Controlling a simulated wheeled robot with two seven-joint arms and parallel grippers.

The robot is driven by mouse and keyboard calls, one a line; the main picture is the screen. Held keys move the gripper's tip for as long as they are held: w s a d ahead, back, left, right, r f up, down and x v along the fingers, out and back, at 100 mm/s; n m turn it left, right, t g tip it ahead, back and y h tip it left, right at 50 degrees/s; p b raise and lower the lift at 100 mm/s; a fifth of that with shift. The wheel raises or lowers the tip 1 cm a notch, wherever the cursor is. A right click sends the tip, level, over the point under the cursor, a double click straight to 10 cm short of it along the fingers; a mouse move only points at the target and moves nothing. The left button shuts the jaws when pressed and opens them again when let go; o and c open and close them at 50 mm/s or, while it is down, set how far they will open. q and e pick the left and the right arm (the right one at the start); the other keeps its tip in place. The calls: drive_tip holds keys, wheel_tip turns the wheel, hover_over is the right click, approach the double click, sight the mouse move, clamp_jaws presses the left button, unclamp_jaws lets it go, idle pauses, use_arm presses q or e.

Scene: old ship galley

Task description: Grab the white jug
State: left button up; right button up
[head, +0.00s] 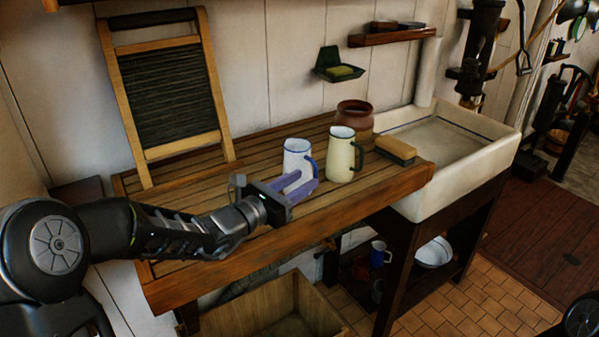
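The white jug (297,154) stands upright on the slatted wooden counter, with a blue rim and a blue handle on its right side. My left gripper (308,178) is low at the jug's near side, its two purple fingers apart and pointing at it. The fingers cover the jug's lower part. I cannot tell whether they touch it or how far they reach around it. My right gripper is not in view.
A cream jug with a green handle (341,158) stands close to the right, with a brown pot (355,116) behind it. A brush (395,150) lies near a stone sink (488,151). A washboard (168,95) leans on the wall at left.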

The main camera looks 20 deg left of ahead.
sight(315, 171)
use_arm(q)
drive_tip(key=p+x, duration=0.2)
drive_tip(key=x, duration=0.2)
drive_tip(key=shift+w+d, duration=0.2)
drive_tip(key=shift+d, duration=0.05)
drive_tip(key=shift+w+d, duration=0.1)
drive_tip(key=shift+w, duration=0.15)
clamp_jaws()
drive_tip(key=shift+r, duration=0.1)
idle(1.3)
